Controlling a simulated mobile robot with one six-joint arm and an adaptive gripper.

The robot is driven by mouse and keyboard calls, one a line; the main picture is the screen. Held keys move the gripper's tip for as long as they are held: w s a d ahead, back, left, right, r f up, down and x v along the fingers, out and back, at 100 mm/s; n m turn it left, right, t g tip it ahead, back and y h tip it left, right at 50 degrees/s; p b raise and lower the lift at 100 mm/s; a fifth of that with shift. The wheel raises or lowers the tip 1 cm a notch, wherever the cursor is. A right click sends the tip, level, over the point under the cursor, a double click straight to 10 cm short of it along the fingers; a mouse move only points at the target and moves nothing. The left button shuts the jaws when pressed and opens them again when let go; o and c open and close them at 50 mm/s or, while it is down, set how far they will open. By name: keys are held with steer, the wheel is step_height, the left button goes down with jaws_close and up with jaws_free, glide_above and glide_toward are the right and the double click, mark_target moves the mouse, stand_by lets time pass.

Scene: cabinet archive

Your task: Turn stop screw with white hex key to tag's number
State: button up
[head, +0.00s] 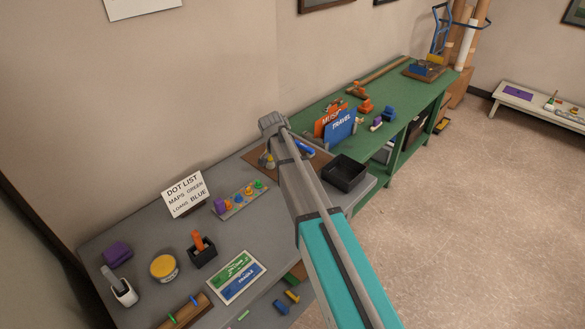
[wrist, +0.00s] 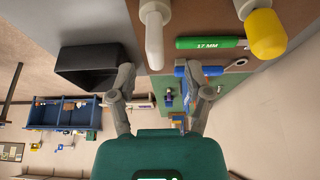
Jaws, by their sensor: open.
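My gripper (wrist: 158,72) is open in the wrist view, one finger on each side. A white rounded rod (wrist: 153,38) points down the picture, its tip near the gap between the fingertips; they do not grip it. I cannot tell if it is the white hex key. A green label (wrist: 207,43) reading "17 MM" lies on a brown board (wrist: 225,62). A yellow-capped white piece (wrist: 266,33) stands beside it. A blue piece (wrist: 208,70) is close to the right finger. No stop screw is clearly recognizable. In the head view, my arm partly hides the brown board (head: 257,157).
A black tray (head: 344,174) stands right of the board. The grey table (head: 130,235) holds a card (head: 186,194) reading "DOT LIST", a strip of coloured pegs (head: 239,199), a yellow-lidded tub (head: 163,267) and other items. A green bench (head: 310,113) adjoins it behind.

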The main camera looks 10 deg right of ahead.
steer(key=shift+b+x, duration=2.35)
steer(key=shift+x, duration=0.25)
steer(key=shift+s+d, duration=0.1)
jaws_close()
